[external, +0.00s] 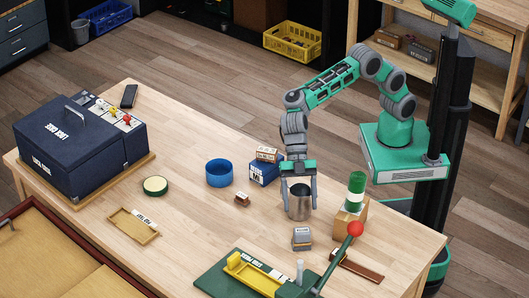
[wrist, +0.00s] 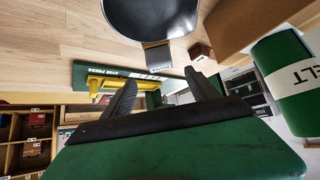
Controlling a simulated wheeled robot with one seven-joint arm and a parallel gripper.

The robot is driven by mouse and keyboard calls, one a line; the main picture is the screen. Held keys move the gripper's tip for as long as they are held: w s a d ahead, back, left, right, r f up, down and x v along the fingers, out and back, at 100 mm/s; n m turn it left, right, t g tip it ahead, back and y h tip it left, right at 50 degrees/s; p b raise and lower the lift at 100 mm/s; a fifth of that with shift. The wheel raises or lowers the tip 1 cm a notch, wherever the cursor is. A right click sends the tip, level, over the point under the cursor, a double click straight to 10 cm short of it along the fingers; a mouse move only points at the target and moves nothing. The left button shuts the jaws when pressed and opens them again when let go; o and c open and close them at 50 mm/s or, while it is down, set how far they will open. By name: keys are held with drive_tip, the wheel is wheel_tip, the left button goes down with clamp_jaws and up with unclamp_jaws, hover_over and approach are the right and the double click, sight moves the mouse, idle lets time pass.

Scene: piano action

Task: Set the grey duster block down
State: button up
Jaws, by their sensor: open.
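The grey duster block (external: 302,234) sits on the table in front of the steel cup, a small grey block with a pale label and a brown lower part. In the wrist view the grey block (wrist: 157,56) shows just beyond and between my fingertips, apart from them. My gripper (external: 300,207) points down with its fingers apart. In the wrist view my gripper (wrist: 163,76) is open, with nothing seen held between the fingers. The steel cup (external: 300,202) appears between the fingers in the external view; I cannot tell its depth relative to them.
A green felt roll (external: 356,187) stands on a wooden block (external: 350,218) right of my gripper. A green press with a red-knobbed lever (external: 355,229) is at the front. The table's middle left has free room.

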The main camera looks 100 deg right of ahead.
drive_tip(key=d+r+m+t+h, duration=0.15)
drive_tip(key=d+m, duration=0.25)
drive_tip(key=d, duration=0.8)
drive_tip(key=d+r+m+t+h, duration=0.15)
drive_tip(key=d+m, duration=0.25)
drive_tip(key=d, duration=0.7)
drive_tip(key=s+d+f+m+h, duration=0.3)
drive_tip(key=s+d+f+m, duration=0.15)
drive_tip(key=s+d, duration=0.6)
drive_tip(key=s+d+f+m+h, duration=0.3)
drive_tip(key=s+d+m, duration=0.3)
drive_tip(key=d, duration=0.7)
wheel_tip(320, 180, up, 6)
drive_tip(key=p, duration=0.4)
drive_tip(key=shift+n, duration=0.35)
